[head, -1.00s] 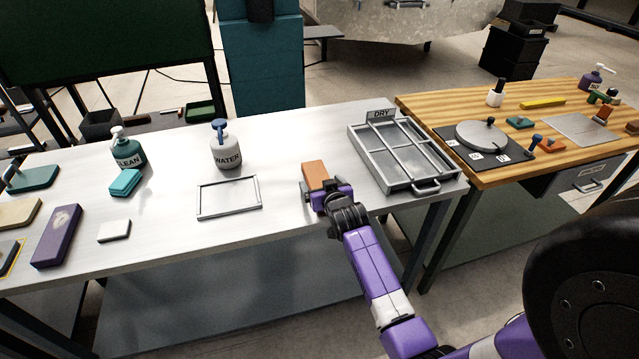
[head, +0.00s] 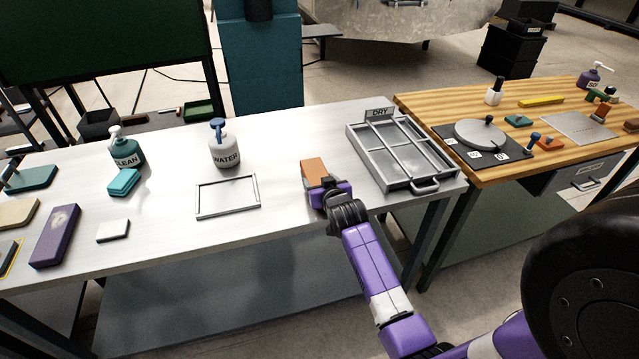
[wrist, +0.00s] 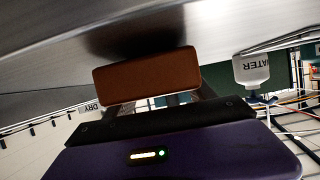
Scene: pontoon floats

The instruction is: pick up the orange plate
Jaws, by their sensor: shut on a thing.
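The orange plate (head: 313,171) is a small brown-orange block at the front of the white table, between the empty frame and the drying tray. My gripper (head: 322,187) reaches it from the front edge and is shut on its near end. In the wrist view the orange plate (wrist: 146,75) lies across the front of my gripper (wrist: 150,105), close to the table surface. I cannot tell whether it touches the table. The far parts of the fingers are mostly hidden behind the plate and the hand.
A metal frame (head: 228,214) lies left of the plate, with a WATER bottle (head: 224,152) behind it. The DRY tray (head: 381,178) stands close on the right. A wooden table (head: 470,98) adjoins it. The white table (head: 285,135) is clear behind the plate.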

